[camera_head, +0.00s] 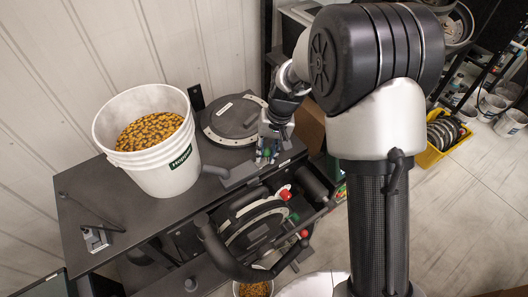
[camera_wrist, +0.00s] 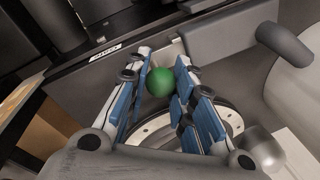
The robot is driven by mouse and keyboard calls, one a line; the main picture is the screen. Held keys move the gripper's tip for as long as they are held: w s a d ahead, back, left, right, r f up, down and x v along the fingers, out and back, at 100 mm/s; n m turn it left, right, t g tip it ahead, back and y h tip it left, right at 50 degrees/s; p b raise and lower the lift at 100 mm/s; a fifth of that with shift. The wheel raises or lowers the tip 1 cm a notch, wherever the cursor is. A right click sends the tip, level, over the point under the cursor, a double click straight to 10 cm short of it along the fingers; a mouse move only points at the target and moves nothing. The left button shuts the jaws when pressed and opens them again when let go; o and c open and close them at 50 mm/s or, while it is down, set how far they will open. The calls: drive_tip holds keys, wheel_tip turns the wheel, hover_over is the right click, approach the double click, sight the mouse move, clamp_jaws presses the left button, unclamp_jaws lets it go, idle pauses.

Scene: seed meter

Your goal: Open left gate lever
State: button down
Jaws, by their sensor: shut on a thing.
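My gripper (camera_head: 268,150) reaches down over the right part of the dark machine top. It is closed around a round green lever knob (camera_wrist: 160,82), which sits between the blue-padded fingertips in the wrist view. The knob shows small in the head view too. In the head view a second green knob (camera_head: 293,217) and two red knobs (camera_head: 285,194) (camera_head: 304,233) are on the lower front unit. I cannot tell which side's gate each belongs to.
A white bucket of yellow-brown seed (camera_head: 150,165) stands on the machine top (camera_head: 80,215), left of my gripper. A round dark disc housing (camera_head: 220,112) lies just behind it. A curved black handle (camera_head: 222,250) juts out in front. Open floor (camera_head: 450,220) lies to the right.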

drive_tip(key=w+d, duration=0.2)
drive_tip(key=d, duration=0.1)
drive_tip(key=shift+d, duration=0.1)
drive_tip(key=c, duration=1.6)
unclamp_jaws()
drive_tip(key=shift+s+a, duration=0.15)
drive_tip(key=shift+a, duration=0.2)
drive_tip(key=shift+c, duration=0.2)
drive_tip(key=o, duration=0.3)
drive_tip(key=shift+d, duration=0.15)
drive_tip(key=shift+r, duration=0.1)
wheel_tip(320, 180, up, 12)
drive_tip(key=d, duration=0.2)
drive_tip(key=shift+d+f, duration=0.1)
drive_tip(key=shift+f, duration=0.1)
